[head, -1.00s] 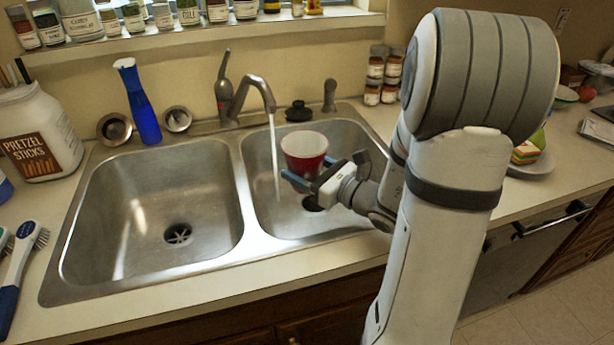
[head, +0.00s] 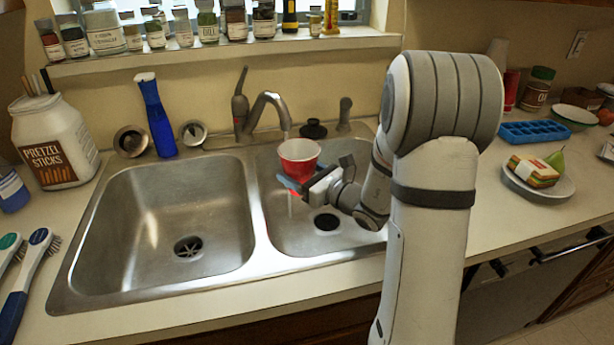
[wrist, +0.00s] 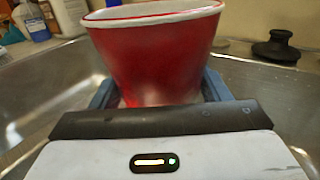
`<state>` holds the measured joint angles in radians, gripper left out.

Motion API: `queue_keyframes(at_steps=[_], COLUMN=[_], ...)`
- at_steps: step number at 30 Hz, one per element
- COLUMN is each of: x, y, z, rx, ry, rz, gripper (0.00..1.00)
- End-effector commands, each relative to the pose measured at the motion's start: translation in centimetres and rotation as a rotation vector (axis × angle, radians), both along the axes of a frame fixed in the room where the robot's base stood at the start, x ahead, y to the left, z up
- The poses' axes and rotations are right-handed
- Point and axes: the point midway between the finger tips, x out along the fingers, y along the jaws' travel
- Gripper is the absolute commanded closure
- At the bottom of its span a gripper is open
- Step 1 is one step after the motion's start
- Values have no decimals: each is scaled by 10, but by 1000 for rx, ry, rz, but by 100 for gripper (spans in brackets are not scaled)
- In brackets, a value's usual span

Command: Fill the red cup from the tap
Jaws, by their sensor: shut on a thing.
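The red cup (head: 298,159), with a white rim, is upright above the right sink basin, also large in the wrist view (wrist: 160,55). My gripper (head: 301,181) is shut on it, with blue fingers on either side of its lower part. The tap (head: 262,108) is running, and its thin stream (head: 288,133) drops to the left part of the cup's rim in the head view. Water also shows below the cup. I cannot tell whether the stream enters the cup or passes behind it. The cup's inside bottom and water level are hidden.
The right basin (head: 340,235) surrounds the cup, with a dark drain below. The left basin (head: 120,240) is empty. A black stopper (head: 314,129) sits behind the cup. A blue bottle (head: 157,118) and pretzel jar (head: 55,140) stand to the left.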

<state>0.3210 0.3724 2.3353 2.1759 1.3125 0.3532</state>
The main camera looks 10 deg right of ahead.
Motion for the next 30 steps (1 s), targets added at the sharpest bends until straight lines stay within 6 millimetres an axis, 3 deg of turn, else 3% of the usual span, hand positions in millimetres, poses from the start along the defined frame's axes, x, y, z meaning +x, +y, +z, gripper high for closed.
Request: queue_keyframes(at_steps=[18,30], x=[55,66], y=[16,18], z=[-16,-17], rx=[-1,0], ry=[-1,0], rz=[2,1], gripper=[51,51])
